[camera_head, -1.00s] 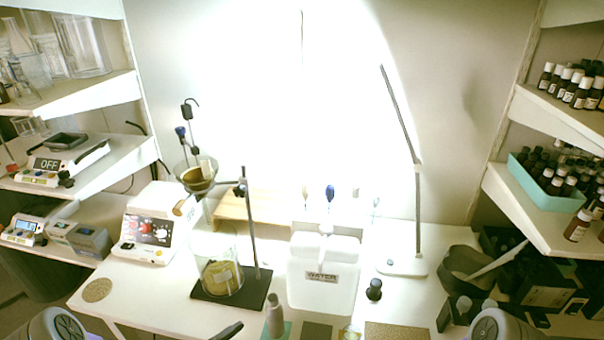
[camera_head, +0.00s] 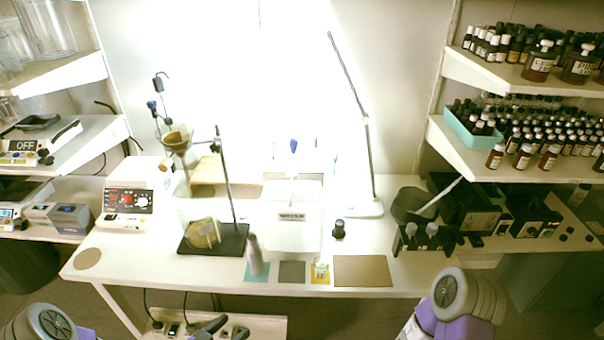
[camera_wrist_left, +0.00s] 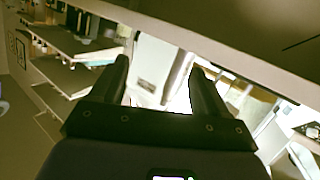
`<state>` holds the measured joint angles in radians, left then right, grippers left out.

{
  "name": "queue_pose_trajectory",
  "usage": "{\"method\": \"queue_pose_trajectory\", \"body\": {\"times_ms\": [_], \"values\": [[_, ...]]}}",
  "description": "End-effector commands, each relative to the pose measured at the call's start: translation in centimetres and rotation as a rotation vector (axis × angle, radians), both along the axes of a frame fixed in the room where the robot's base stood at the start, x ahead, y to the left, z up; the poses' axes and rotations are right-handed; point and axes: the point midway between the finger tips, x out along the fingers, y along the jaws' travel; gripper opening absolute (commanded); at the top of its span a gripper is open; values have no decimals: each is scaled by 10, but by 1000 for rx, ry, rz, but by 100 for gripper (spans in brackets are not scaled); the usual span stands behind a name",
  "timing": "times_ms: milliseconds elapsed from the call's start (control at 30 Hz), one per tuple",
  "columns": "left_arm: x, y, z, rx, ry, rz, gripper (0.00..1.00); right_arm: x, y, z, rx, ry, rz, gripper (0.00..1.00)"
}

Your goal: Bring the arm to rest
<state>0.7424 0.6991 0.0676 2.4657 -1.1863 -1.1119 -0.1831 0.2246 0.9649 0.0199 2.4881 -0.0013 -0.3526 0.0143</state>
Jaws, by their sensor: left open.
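My left gripper (camera_head: 222,328) shows at the bottom of the head view, in front of the table's front edge and apart from the bench objects. In the left wrist view its two dark fingers (camera_wrist_left: 160,82) stand wide apart with nothing between them. My right arm shows at the bottom right of the head view, but its gripper is out of view.
The white table (camera_head: 130,262) holds a stand with a funnel (camera_head: 176,140), a white water container (camera_head: 293,225), a grey bottle (camera_head: 255,256) and a brown mat (camera_head: 363,271). Shelves of bottles (camera_head: 520,140) stand right. A low white surface (camera_head: 265,327) lies below the front edge.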

Motion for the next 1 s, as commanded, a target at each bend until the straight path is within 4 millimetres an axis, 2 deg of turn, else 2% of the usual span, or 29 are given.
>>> {"method": "queue_pose_trajectory", "body": {"times_ms": [167,267,400,500,600,700,833,1000], "values": [[-1,-18,-33,4,243,54,75,-1,0,11,1,3,1,79],[-11,-33,-59,10,439,96,75,-1,0,18,1,3,1,79],[-46,-56,-93,26,769,168,75,-1,0,29,1,3,1,79],[-77,-71,-109,41,986,222,75,-1,0,35,1,3,1,79],[-105,-81,-117,53,1155,271,75,-1,0,39,1,3,1,79],[-125,-88,-120,61,1269,310,75,-1,0,42,1,3,1,79],[-137,-91,-121,65,1334,336,75,-1,0,43,1,3,1,79],[-138,-91,-122,64,1340,339,75,-1,0,42,1,3,1,79]]}}
